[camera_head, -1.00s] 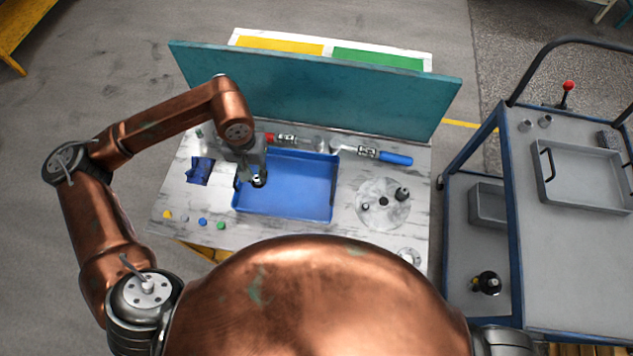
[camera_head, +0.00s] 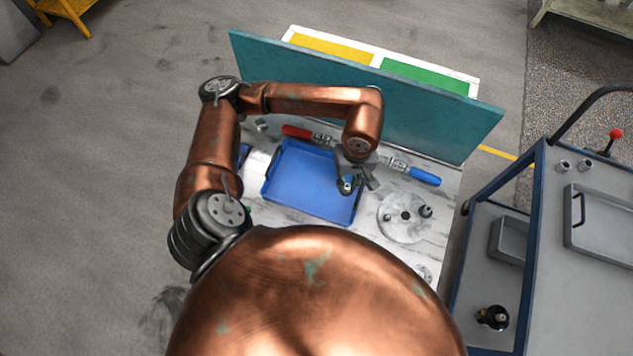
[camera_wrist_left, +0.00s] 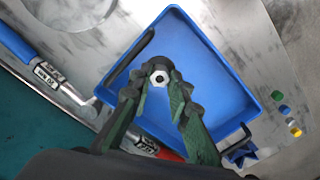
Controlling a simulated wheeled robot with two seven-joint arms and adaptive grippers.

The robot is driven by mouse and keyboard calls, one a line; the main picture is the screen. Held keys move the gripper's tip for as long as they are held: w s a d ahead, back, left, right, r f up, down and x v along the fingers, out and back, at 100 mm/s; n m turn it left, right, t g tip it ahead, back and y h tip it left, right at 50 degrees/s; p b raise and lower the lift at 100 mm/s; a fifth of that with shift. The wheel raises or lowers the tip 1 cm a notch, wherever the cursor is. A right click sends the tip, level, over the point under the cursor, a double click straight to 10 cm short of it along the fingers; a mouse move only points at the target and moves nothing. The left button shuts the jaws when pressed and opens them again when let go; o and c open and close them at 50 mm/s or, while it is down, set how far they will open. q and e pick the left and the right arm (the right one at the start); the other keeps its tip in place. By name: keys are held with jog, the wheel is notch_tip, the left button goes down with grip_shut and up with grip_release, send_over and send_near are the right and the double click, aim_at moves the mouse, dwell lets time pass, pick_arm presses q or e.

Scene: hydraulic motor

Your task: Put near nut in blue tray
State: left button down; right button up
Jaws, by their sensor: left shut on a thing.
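The tray looks empty where visible. My right gripper is not in view.
A round grey plate (camera_head: 396,228) with dark parts lies right of the tray. A blue-handled tool (camera_head: 424,176) and a red-handled tool (camera_head: 297,132) lie behind, before a teal panel (camera_head: 440,125). A grey trolley (camera_head: 560,260) stands at the right.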

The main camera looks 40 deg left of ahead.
pick_arm(q)
jog(key=s+d+r+n+p, duration=0.2)
jog(key=s+n+p, duration=0.3)
jog(key=n, duration=1)
jog(key=n+p, duration=0.2)
jog(key=n, duration=0.6)
send_near(325, 187)
jog(key=shift+s+d+f, duration=0.3)
jog(key=shift+s+d, duration=0.1)
jog(key=shift+s, duration=0.1)
jog(key=shift+w+a+f, duration=0.3)
jog(key=shift+a+f, duration=0.15)
jog(key=shift+f, duration=0.25)
notch_tip(325, 187, down, 3)
jog(key=shift+w+a+f, duration=0.1)
jog(key=shift+f, duration=0.2)
